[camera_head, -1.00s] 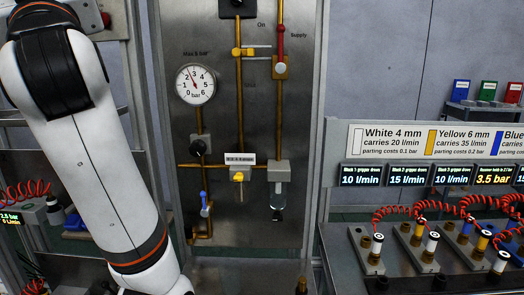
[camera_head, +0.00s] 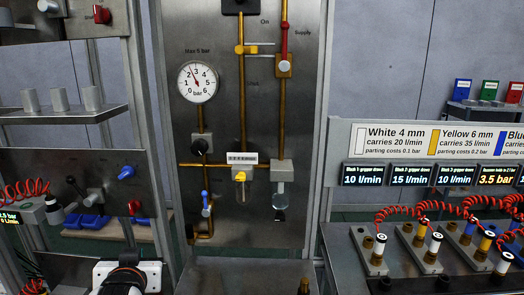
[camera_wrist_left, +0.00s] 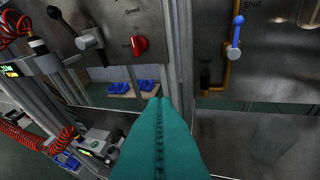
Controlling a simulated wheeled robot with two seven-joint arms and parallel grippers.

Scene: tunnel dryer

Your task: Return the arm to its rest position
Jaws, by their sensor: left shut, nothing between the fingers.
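My left gripper (camera_wrist_left: 160,102) shows in the left wrist view as two teal fingers pressed together, shut and empty. Its tips point toward the frame post and the lower edge of the metal panels, touching nothing that I can see. In the head view only a white and black part of my left arm (camera_head: 130,277) shows at the bottom edge, left of the middle. The gripper itself is out of that view. My right gripper is in neither view.
A steel panel (camera_head: 262,110) with a gauge (camera_head: 197,82), brass pipes and valves stands ahead. A shelf (camera_head: 62,115) with grey cylinders is at left. Red coiled hoses and fittings cover the right bench (camera_head: 345,262). A blue-handled valve (camera_wrist_left: 236,35) shows in the wrist view.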

